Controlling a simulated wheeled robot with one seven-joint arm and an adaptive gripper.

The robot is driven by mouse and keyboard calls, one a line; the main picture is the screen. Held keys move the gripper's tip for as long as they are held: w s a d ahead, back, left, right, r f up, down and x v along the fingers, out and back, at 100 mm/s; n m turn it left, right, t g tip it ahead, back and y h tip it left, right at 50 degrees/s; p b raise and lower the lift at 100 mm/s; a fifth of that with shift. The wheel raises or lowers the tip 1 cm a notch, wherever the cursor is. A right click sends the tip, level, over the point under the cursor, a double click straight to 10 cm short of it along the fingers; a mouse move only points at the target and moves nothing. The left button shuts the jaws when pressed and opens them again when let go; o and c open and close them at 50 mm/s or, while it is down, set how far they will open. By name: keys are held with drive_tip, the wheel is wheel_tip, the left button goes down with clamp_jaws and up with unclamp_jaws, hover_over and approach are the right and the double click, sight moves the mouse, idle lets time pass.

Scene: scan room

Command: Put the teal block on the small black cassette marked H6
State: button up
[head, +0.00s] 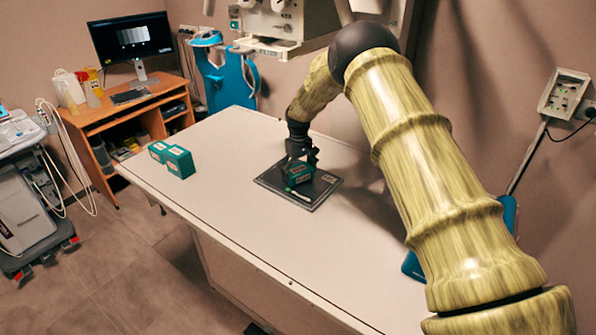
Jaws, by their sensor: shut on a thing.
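My gripper (302,158) points down over the white table and is shut on a teal block (296,173). The block has a small pale label on its side. It is over the flat black cassette (325,182), within its outline. I cannot tell whether the block touches the cassette or is just above it. A thin pale green and white strip (298,194) shows in front of the block. A small pale label is at the cassette's right corner; its marking is too small to read. The gripper's fingers hide part of the block.
Two more teal blocks, one (159,151) beside the other (180,162), stand at the table's left. The white table (235,200) is clear between them and the cassette. Imaging equipment (285,22) hangs behind. A desk with a monitor (131,37) is at the back left.

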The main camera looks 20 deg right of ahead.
sight(299, 169)
drive_tip(key=shift+f, duration=0.3)
drive_tip(key=o, duration=1.1)
drive_tip(key=shift+w, duration=0.15)
drive_tip(key=shift+c, duration=0.2)
drive_tip(key=shift+r, duration=0.15)
drive_tip(key=shift+r, duration=0.15)
drive_tip(key=shift+r+b, duration=1.25)
drive_tip(key=shift+r, duration=2.4)
